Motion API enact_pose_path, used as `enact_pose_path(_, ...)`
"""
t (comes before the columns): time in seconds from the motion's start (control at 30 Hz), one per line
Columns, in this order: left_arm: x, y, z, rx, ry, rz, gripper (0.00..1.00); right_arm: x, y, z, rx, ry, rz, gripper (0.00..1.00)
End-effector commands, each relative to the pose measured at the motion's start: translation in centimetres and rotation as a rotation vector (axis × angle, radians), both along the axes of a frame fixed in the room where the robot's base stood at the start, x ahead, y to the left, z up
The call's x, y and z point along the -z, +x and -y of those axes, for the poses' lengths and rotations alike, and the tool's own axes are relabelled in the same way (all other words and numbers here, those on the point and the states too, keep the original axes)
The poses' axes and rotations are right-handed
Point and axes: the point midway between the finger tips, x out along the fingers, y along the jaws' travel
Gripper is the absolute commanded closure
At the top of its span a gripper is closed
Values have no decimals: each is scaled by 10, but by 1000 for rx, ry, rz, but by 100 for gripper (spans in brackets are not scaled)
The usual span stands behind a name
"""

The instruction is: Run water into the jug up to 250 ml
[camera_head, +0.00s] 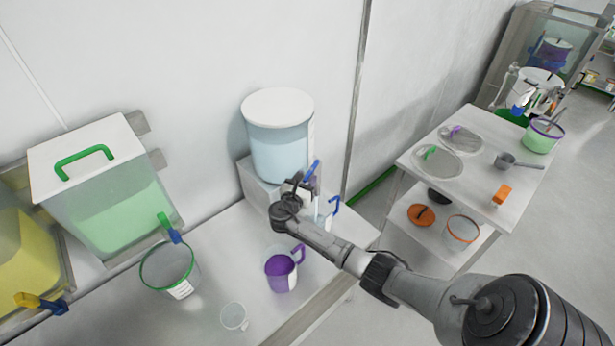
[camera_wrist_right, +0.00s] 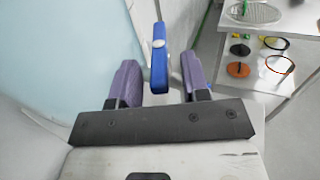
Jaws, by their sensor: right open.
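A white-lidded tank of pale blue liquid (camera_head: 280,145) stands on a raised block against the wall. Its blue tap lever (camera_head: 313,170) points up at the tank's right front. My right gripper (camera_head: 303,184) is at the tap, open. In the right wrist view the lever (camera_wrist_right: 159,72) stands between the two purple fingers (camera_wrist_right: 161,84), with gaps showing beside it. A clear jug with a blue handle (camera_head: 335,204) stands below the tap, mostly hidden behind my right arm; its water level cannot be read. My left gripper is not in view.
A purple jug (camera_head: 280,273), a small clear cup (camera_head: 233,317) and a green-rimmed container (camera_head: 168,272) stand on the bench. A green-liquid tank (camera_head: 115,215) and a yellow one (camera_head: 22,245) are at left. A side table (camera_head: 480,185) holds sieves and a scoop.

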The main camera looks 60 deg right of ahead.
Motion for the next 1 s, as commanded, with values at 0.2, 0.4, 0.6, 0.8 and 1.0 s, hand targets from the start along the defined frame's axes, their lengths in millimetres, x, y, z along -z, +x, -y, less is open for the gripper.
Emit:
enact_pose_path(0.2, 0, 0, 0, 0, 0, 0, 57, 0, 1, 12, 0, 0, 0, 57)
enact_pose_path(0.4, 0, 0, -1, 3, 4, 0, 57, 0, 2, 14, 0, 1, 0, 57)
enact_pose_path(0.6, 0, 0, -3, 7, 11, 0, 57, 0, 2, 13, 0, 0, 1, 64)
enact_pose_path(0.8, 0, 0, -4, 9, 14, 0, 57, 0, 2, 13, 0, 0, 0, 83)
enact_pose_path(1.0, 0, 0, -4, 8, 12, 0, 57, 0, 2, 13, 0, 1, 0, 100)
